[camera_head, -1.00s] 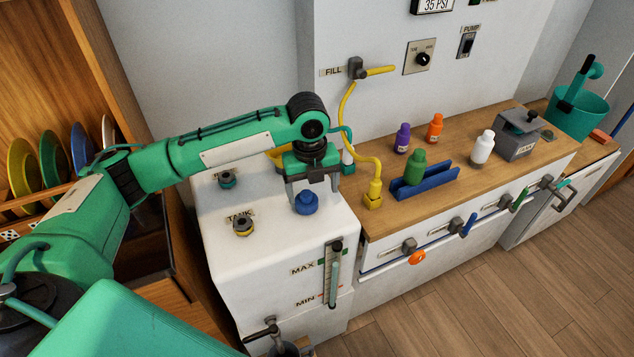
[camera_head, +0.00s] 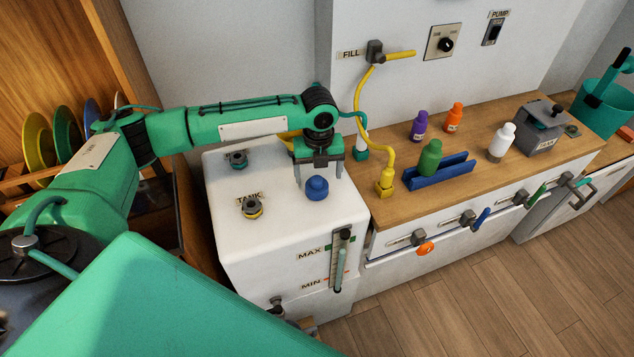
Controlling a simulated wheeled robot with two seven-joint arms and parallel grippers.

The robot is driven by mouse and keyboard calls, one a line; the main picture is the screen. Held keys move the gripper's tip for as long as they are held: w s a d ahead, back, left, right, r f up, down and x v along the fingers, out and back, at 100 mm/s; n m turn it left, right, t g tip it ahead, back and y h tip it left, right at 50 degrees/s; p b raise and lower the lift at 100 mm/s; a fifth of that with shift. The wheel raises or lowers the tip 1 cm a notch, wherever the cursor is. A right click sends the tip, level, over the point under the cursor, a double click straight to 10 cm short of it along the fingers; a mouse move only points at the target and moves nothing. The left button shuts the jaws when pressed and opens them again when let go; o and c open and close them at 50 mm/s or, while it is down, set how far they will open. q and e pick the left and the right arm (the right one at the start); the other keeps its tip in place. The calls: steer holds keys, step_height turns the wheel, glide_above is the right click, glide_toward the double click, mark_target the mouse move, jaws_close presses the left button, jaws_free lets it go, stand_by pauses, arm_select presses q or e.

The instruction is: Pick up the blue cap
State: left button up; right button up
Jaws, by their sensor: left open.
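The blue cap (camera_head: 317,188) sits on top of the white tank (camera_head: 285,210), near its right side. It is round, with a narrower knob on top. My left gripper (camera_head: 319,180) points down just behind and above the cap. Its two grey fingers are spread, one to each side of the cap, and nothing is held between them. I cannot tell how far the fingertips are from the tank top. My right gripper is not in view.
Two fittings (camera_head: 252,207) (camera_head: 237,159) stand on the tank's left side. A yellow hose (camera_head: 369,120) ends in a yellow block (camera_head: 384,190) on the wooden counter. Purple (camera_head: 418,126), orange (camera_head: 454,117) and white (camera_head: 502,142) bottles stand behind.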

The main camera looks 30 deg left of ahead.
mark_target(317, 179)
arm_select(q)
steer(key=f, duration=0.2)
steer(key=f+p, duration=0.1)
steer(key=shift+a+f, duration=0.2)
steer(key=shift+f, duration=0.45)
steer(key=shift+c, duration=0.4)
steer(key=c, duration=0.9)
